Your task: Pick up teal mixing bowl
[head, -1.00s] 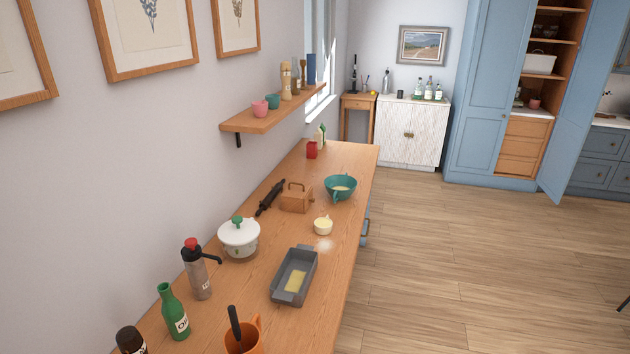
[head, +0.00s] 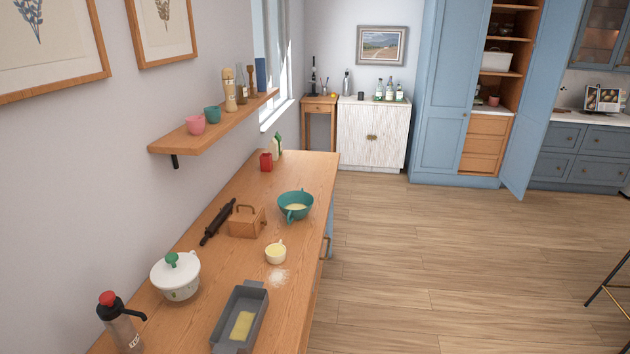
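The teal mixing bowl (head: 296,207) stands upright on the wooden counter (head: 232,275), near its right edge toward the far end. It has handles and something pale yellow inside. Neither of my grippers shows in the head view.
Near the bowl are a wooden box with a handle (head: 246,223), a dark rolling pin (head: 217,223) and a small cream cup (head: 276,253). A grey loaf tin (head: 240,318) and a white lidded pot (head: 176,276) stand nearer. A shelf (head: 215,122) overhangs at left. The floor (head: 430,260) right of the counter is clear.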

